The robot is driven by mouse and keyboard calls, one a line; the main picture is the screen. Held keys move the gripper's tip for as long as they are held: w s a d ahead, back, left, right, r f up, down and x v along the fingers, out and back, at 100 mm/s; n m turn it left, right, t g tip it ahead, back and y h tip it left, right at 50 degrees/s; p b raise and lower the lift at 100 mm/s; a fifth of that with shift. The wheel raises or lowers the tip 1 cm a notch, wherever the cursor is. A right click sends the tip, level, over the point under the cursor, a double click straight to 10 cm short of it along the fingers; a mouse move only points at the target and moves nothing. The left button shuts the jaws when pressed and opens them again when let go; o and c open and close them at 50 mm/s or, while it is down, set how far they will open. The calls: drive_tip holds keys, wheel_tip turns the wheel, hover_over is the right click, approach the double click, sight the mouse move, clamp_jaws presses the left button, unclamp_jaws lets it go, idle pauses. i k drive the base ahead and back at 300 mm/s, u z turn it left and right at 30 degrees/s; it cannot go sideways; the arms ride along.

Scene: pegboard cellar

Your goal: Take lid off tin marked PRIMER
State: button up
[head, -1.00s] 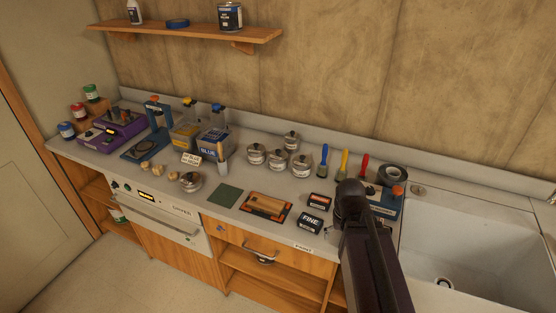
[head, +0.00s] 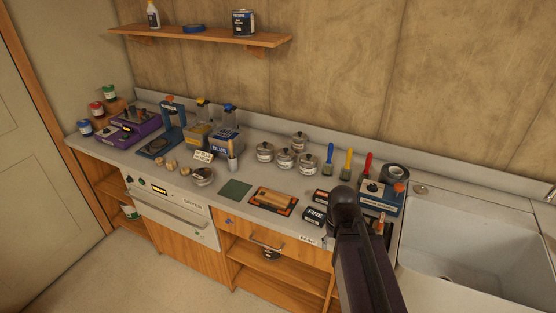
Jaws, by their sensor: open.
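Several small silver tins with knobbed lids stand on the counter: a left one (head: 265,153), a front one (head: 285,159), a right one (head: 305,163) and a back one (head: 299,142). My dark arm rises from the bottom right, in front of the counter's right part. My gripper's fingers cannot be made out.
Brushes with blue, yellow and red handles (head: 347,163) stand right of the tins. A green mat (head: 235,189), an orange-edged tray (head: 273,201) and a box marked FINE (head: 314,215) lie in front. A sink (head: 465,240) is at right, a wall shelf (head: 200,37) above.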

sight(284, 154)
drive_tip(key=u, duration=0.4)
drive_tip(key=k, duration=1.15)
drive_tip(key=u, duration=0.65)
drive_tip(key=i, duration=1.9)
drive_tip(key=z, duration=0.95)
drive_tip(key=i, duration=0.55)
drive_tip(key=z, duration=0.35)
